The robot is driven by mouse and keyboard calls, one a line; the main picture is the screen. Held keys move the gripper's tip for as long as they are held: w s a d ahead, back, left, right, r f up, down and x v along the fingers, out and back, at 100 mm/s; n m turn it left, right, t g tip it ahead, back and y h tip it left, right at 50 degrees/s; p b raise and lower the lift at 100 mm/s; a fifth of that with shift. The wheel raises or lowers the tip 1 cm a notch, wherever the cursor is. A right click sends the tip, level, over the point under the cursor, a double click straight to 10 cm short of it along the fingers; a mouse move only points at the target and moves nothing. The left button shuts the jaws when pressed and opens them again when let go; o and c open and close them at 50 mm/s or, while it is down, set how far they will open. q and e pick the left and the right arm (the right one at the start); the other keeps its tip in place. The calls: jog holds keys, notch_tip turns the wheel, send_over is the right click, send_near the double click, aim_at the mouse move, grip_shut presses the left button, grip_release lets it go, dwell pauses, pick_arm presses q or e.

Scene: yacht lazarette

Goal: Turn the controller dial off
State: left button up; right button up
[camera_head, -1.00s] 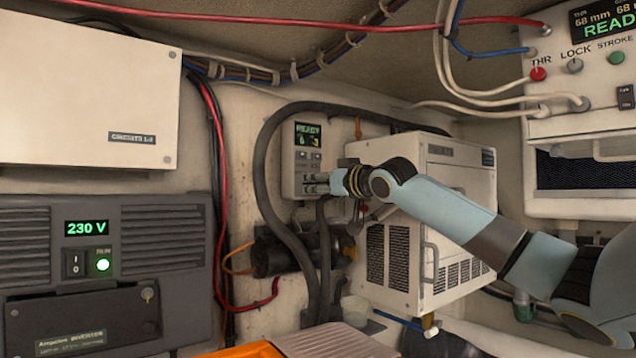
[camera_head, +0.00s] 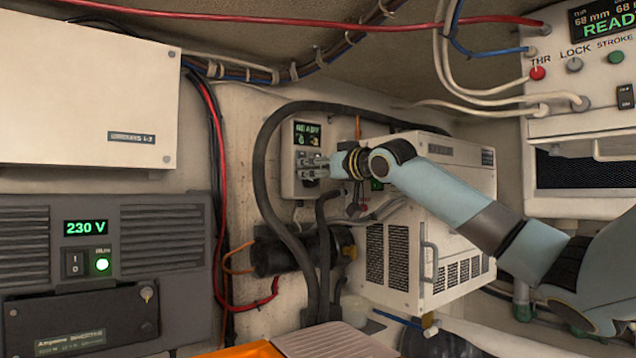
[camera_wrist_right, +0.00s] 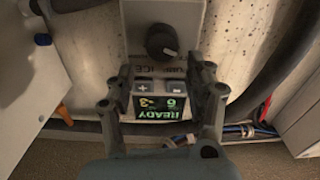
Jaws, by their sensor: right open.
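The controller (camera_head: 306,130) is a small pale box on the back wall with a green READY screen. In the right wrist view, upside down, its screen (camera_wrist_right: 162,107) shows READY and a number, beside plus and minus buttons. Its black round dial (camera_wrist_right: 162,42) sits farther up in that view. My right gripper (camera_head: 311,167) is in front of the controller's middle; in the wrist view its open fingers (camera_wrist_right: 160,78) are spread on either side of the buttons, apart from the dial. My left gripper is not in view.
A thick black hose (camera_head: 262,165) curves around the controller's left side. A white vented unit (camera_head: 445,215) stands right of it, under my right arm. A grey inverter (camera_head: 165,235) reading 230 V is at the left. Black and red cables (camera_head: 218,150) run down the wall.

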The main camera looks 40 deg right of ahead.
aim_at(308, 141)
notch_tip(308, 141, up, 7)
jog(key=shift+f, duration=0.15)
jog(key=shift+f, duration=0.1)
dwell(0.6)
